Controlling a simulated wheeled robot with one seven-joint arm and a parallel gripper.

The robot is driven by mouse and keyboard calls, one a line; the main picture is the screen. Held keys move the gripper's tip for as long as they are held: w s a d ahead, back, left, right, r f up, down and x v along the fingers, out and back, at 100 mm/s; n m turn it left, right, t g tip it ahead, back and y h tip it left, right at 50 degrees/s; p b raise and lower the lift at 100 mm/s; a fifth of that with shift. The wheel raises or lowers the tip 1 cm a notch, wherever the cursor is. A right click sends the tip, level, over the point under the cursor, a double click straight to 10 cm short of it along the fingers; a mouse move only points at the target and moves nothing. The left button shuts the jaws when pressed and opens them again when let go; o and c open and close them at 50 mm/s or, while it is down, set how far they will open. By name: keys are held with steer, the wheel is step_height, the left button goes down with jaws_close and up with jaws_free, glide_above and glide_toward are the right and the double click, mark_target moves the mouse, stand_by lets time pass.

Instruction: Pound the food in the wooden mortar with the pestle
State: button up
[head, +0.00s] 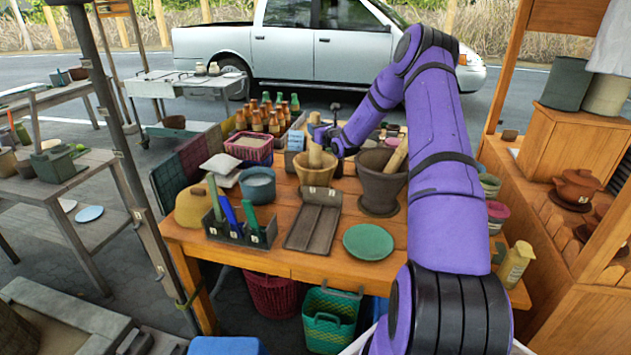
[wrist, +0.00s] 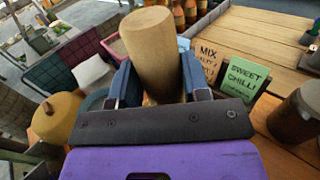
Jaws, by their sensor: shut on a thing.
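A light wooden mortar (head: 313,172) stands on the orange-brown table, left of a larger dark clay mortar (head: 372,189). A pale wooden pestle (head: 316,153) stands upright over the wooden mortar, its lower end hidden by the mortar. My gripper (head: 322,137) is shut on this pestle near its top. In the wrist view the pestle (wrist: 151,45) fills the space between the two dark blue fingers of my gripper (wrist: 158,82). The food inside the mortar cannot be seen. A second pestle (head: 398,155) leans in the clay mortar.
Close by are a red basket (head: 250,150), a grey-blue pot (head: 258,187), several sauce bottles (head: 257,122), a dark wooden tray (head: 313,222) and a green plate (head: 368,242). My arm crosses the table's right side.

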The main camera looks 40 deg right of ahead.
step_height(320, 180, down, 5)
steer(key=shift+f, duration=0.15)
stand_by(0.4)
steer(key=shift+r, duration=2.65)
steer(key=shift+w+f, duration=0.1)
steer(key=shift+f, duration=2.6)
